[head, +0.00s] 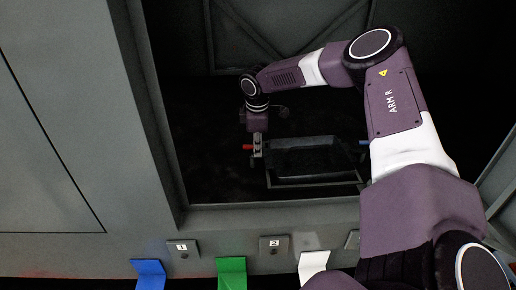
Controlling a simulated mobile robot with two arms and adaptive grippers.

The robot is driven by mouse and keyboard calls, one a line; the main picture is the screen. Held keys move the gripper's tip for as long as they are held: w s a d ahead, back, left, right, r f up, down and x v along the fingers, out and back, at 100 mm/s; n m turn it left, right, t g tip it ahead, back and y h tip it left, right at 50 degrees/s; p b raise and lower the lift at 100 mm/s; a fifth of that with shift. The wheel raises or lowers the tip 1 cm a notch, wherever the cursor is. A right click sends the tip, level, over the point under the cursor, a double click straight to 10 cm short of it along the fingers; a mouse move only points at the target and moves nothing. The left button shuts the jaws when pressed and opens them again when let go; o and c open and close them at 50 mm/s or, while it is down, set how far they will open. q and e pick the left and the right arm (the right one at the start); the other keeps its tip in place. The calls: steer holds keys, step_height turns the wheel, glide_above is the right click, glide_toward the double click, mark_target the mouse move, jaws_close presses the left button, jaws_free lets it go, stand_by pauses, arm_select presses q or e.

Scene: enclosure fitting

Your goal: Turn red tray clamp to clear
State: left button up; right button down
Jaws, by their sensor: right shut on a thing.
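The red tray clamp (247,147) shows as a small red piece at the left end of a dark tray (315,181) inside the enclosure. My right gripper (257,138) reaches down into the enclosure and is shut at the clamp's small grey block, right beside the red piece. The fingertips are small and dark here, so the exact grip is hard to see. A small blue piece (364,142) shows at the tray's right end, partly hidden by my right arm. My left gripper is out of view.
The enclosure's front frame (270,216) runs below the opening, with a grey wall (50,120) at left. Plates marked 1 (183,250) and 2 (273,245) sit on the front. Blue (149,274), green (231,272) and white (313,265) tabs stand below.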

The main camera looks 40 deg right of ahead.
steer(key=m, duration=0.1)
steer(key=m+b, duration=0.1)
steer(key=m, duration=0.1)
steer(key=shift+a, duration=0.25)
steer(key=shift+a+m+g, duration=0.15)
steer(key=shift+m+g, duration=0.25)
steer(key=shift+m, duration=0.7)
steer(key=m, duration=0.1)
steer(key=m+b, duration=0.1)
steer(key=shift+s+a+m+g+h, duration=0.1)
steer(key=shift+a+m+g+h, duration=0.1)
steer(key=shift+m+g+h, duration=0.1)
steer(key=m, duration=0.4)
steer(key=shift+a+m+g+b, duration=0.3)
steer(key=shift+a+g+b, duration=0.05)
steer(key=shift+g, duration=0.05)
steer(key=m, duration=0.1)
steer(key=m+b, duration=0.2)
steer(key=m, duration=0.1)
steer(key=shift+w+a+r+g, duration=0.1)
steer(key=shift+w+a+g, duration=0.15)
steer(key=shift+w+g, duration=0.05)
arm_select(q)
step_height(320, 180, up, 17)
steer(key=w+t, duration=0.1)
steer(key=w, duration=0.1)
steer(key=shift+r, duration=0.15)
arm_select(e)
steer(key=shift+r+m, duration=0.1)
steer(key=shift+m, duration=0.3)
